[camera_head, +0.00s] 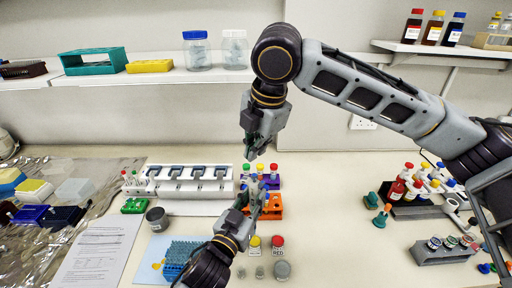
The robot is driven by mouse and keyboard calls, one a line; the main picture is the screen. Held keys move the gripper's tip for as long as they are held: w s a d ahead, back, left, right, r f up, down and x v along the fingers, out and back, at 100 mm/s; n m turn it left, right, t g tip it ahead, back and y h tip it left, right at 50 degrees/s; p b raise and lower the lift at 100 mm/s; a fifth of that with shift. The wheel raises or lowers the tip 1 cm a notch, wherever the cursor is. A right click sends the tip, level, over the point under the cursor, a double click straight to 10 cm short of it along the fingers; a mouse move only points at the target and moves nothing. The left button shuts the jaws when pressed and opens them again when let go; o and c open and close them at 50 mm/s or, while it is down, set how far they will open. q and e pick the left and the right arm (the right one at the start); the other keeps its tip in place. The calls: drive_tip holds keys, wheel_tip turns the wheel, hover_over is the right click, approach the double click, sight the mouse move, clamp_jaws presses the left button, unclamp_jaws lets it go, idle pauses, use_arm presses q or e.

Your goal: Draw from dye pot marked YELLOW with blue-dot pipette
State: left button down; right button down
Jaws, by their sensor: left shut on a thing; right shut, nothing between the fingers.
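My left gripper (258,190) is the lower one, low over the bench in front of the colour-capped tubes. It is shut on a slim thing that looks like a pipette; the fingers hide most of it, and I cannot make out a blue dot. My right gripper (250,155) is shut and empty, pointing down above and behind the left one. A yellow-topped dye pot (254,242) stands in front of the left gripper; its label is too small to read. Next to it on the right is a red-topped pot (278,242) marked RED.
A purple rack (270,183) and an orange rack (274,208) sit close around the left gripper. A white rack (185,186), a grey cup (157,219) and a blue tip box (184,252) are left. A grey rack (440,252) is right.

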sight(253, 192)
use_arm(q)
drive_tip(key=shift+r+p, duration=1.25)
drive_tip(key=shift+r, duration=0.3)
drive_tip(key=shift+s+f, duration=0.1)
